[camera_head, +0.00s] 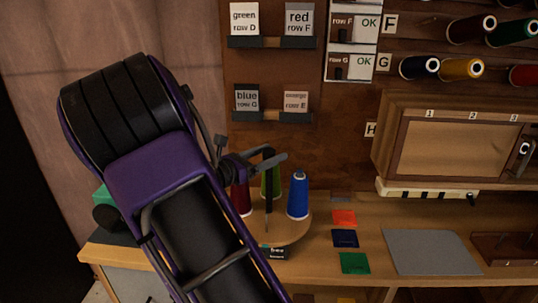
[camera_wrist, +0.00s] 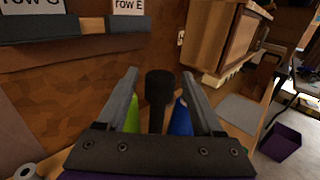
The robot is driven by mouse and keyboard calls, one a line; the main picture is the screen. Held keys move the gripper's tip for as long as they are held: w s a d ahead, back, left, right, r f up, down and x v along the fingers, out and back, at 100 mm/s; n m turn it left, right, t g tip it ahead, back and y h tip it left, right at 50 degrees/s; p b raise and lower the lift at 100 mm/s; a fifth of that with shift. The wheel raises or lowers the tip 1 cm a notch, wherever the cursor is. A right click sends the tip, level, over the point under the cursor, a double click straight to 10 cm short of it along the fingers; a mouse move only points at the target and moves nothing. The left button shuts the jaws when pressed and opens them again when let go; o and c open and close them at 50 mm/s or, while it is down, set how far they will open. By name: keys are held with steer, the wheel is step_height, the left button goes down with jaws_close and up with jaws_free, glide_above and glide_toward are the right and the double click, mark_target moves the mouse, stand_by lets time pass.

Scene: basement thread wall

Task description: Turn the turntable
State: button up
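The turntable (camera_head: 290,232) is a round wooden disc on the bench, partly hidden behind my arm in the head view. It carries a dark red spool (camera_head: 240,199), a green spool (camera_head: 275,182) and a blue spool (camera_head: 298,196). A black upright post (camera_head: 268,205) stands among them. My gripper (camera_head: 277,160) is over the disc at the top of the post. In the wrist view my gripper (camera_wrist: 146,72) is open, with the black post top (camera_wrist: 160,88) between its fingers and gaps visible. The green spool (camera_wrist: 132,116) and blue spool (camera_wrist: 181,118) show below.
A wooden cabinet (camera_head: 380,140) and a white power strip (camera_head: 430,192) are to the right. Coloured cards (camera_head: 345,238) and a grey mat (camera_head: 430,252) lie on the bench. Small label shelves (camera_head: 272,116) are on the wall behind.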

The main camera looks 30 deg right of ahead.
jaws_close()
stand_by(1.2)
